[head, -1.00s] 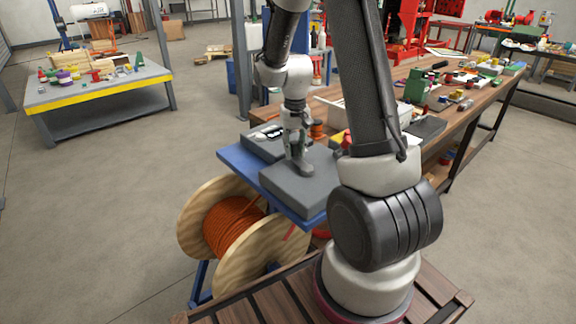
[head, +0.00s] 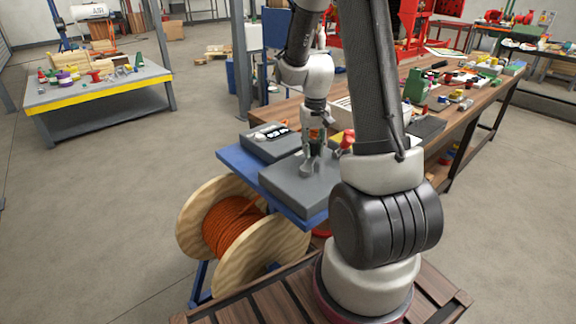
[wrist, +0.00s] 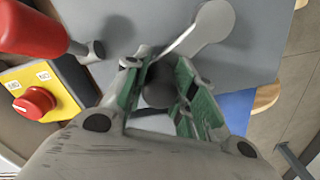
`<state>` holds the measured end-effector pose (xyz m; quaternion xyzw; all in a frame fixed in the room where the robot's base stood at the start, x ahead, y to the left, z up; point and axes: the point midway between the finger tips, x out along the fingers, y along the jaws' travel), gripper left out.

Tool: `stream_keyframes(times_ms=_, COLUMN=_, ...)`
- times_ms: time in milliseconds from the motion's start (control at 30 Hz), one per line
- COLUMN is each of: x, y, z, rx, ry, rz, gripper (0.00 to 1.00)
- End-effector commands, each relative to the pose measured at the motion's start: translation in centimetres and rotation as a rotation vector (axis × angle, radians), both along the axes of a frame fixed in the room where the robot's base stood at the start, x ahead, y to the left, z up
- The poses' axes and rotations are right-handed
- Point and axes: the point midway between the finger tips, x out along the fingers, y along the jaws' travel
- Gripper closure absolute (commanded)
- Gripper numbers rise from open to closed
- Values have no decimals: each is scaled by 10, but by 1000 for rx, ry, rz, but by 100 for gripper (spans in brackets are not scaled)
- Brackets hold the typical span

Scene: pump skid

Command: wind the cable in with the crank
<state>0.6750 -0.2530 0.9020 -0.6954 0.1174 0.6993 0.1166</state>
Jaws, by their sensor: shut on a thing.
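The crank shows in the wrist view as a pale metal arm (wrist: 195,35) with a round hub end, on top of a grey box (head: 290,190). Its dark knob (wrist: 158,92) sits between the green-lined fingers of my gripper (wrist: 160,85), which is shut on it. In the head view my gripper (head: 311,165) points down over the box. The orange cable (head: 230,226) is wound on a wooden reel (head: 285,243) below and left of the box. In the head view my gripper mostly hides the crank.
A grey unit (head: 265,142) shares the blue stand (head: 238,163). A cluttered workbench (head: 490,100) lies behind. The floor left of the reel is clear.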

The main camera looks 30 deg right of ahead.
Motion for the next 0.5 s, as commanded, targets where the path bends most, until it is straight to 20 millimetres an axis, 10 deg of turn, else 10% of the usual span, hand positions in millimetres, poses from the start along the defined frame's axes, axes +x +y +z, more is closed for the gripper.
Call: stream_keyframes(times_ms=500, x=-22, y=-14, z=0, rx=2, ry=-4, rz=0, gripper=95)
